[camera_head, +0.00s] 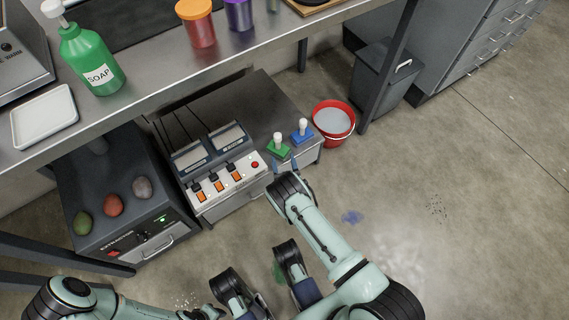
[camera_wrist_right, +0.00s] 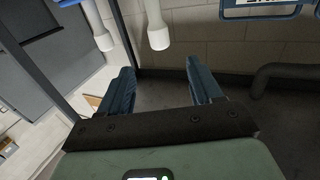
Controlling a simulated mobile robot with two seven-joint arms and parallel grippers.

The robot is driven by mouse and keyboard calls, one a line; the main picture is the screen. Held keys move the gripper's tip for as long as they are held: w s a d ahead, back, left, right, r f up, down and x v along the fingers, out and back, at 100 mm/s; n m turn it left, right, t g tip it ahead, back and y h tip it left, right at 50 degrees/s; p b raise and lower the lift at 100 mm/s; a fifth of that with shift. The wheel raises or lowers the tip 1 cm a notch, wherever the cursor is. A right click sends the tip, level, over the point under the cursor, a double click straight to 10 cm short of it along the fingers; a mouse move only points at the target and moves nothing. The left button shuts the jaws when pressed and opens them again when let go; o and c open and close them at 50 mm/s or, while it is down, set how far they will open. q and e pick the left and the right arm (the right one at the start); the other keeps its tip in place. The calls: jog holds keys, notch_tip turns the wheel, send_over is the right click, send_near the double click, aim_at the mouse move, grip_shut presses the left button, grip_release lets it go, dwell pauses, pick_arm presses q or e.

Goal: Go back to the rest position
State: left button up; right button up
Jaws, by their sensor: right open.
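My right gripper (camera_head: 285,164) reaches toward the low grey cabinet, with its fingertips just in front of the green-based white knob (camera_head: 278,141). It is open, and nothing shows between its fingers. In the right wrist view the two dark blue fingers (camera_wrist_right: 163,78) stand well apart, and two white knobs (camera_wrist_right: 158,38) hang beyond them. My left arm comes in at the lower left of the head view. Its gripper (camera_head: 212,312) is small and cut by the bottom edge, so its jaws cannot be read.
A blue-based white knob (camera_head: 303,129) stands beside the green one. A red bucket (camera_head: 333,120) is right of the cabinet. A switch panel (camera_head: 222,176) and an extractor box (camera_head: 130,225) with three stones stand left. The steel workbench (camera_head: 150,90) overhangs. The floor at right is open.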

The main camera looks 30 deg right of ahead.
pick_arm(q)
jog(key=shift+s, duration=0.4)
pick_arm(e)
jog(key=shift+s, duration=0.15)
pick_arm(q)
jog(key=shift+w, duration=0.1)
pick_arm(e)
jog(key=s+d+r+m+g+p, duration=0.1)
jog(key=s+d+g+p, duration=0.3)
jog(key=s+p, duration=0.3)
jog(key=s+d+r+g+p, duration=0.2)
jog(key=s+d+g+p, duration=0.2)
jog(key=s, duration=0.4)
pick_arm(q)
jog(key=d+r+p, duration=0.3)
jog(key=r+p, duration=0.4)
jog(key=r, duration=0.7)
jog(key=d+r+m+h+p, duration=0.1)
jog(key=d+r+p, duration=0.2)
jog(key=r+p, duration=0.5)
notch_tip(320, 180, up, 7)
jog(key=shift+w+d+r+m+h, duration=0.1)
jog(key=shift+w+d+m+h, duration=0.15)
jog(key=shift+d+m+h, duration=0.1)
pick_arm(e)
jog(key=s+a+r+g+y, duration=0.9)
jog(key=s+a+r+g, duration=0.1)
jog(key=s+a+r, duration=1.1)
jog(key=shift+a+n, duration=0.25)
jog(key=shift+n, duration=0.05)
